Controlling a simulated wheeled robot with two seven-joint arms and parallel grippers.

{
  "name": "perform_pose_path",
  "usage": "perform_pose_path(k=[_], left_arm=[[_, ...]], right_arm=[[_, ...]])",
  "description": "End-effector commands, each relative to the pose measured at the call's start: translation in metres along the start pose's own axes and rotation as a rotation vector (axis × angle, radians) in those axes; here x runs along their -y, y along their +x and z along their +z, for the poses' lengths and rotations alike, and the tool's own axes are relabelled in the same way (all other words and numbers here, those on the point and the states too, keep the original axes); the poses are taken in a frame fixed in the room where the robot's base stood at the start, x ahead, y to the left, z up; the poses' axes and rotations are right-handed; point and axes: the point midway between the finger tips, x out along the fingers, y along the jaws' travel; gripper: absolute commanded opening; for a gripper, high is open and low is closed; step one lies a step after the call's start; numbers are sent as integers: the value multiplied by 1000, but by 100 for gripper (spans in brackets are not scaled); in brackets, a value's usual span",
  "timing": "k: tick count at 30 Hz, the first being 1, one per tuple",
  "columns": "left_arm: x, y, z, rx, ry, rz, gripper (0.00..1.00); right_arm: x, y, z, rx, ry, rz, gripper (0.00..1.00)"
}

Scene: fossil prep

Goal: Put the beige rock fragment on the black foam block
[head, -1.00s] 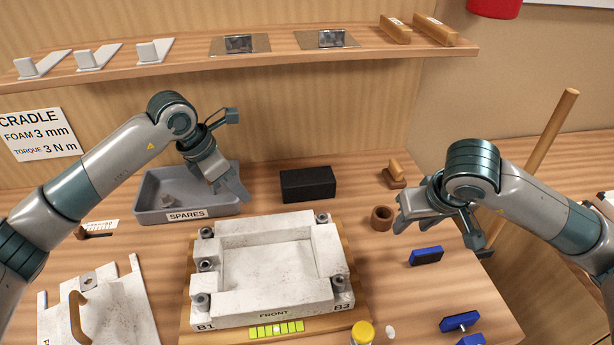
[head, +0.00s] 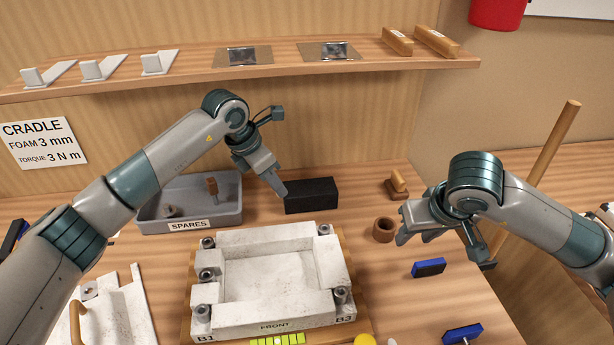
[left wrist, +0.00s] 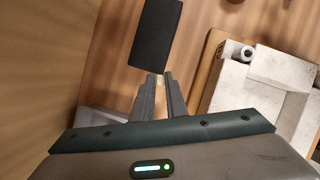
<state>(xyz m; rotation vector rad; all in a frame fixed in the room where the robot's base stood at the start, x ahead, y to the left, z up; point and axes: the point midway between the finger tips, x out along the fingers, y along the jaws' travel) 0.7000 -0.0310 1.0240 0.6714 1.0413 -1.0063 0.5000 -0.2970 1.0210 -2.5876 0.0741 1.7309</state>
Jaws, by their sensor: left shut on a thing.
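The black foam block (head: 318,193) lies on the bench behind the white cradle, and it also shows in the left wrist view (left wrist: 157,35). My left gripper (head: 281,191) is at the block's left end, pointing down and right. In the left wrist view its fingertips (left wrist: 160,78) are just short of the block's near end in the picture. They are shut on a small beige piece, the beige rock fragment (left wrist: 160,82), mostly hidden by the fingers. I cannot tell whether it touches the block. My right gripper (head: 416,238) is open and empty at the right.
The grey spares tray (head: 190,226) stands left of the block with a few small things inside. The white cradle (head: 270,310) is in front. A brown ring (head: 384,231) and a wooden-handled stamp (head: 398,187) are to the right. A shelf (head: 340,70) runs above.

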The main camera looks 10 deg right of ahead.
Motion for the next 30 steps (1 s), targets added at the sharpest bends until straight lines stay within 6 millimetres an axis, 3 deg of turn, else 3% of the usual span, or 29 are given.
perform_pose_path(k=[6, 23, 30], left_arm=[[0, 15, 38, 1, 0, 0, 0], [0, 20, 50, 1, 1, 0, 0], [0, 30, 76, 2, 1, 0, 0]], right_arm=[[0, 0, 0, 0, 0, 0, 37], [0, 0, 0, 0, 0, 0, 37], [0, 0, 0, 0, 0, 0, 37]])
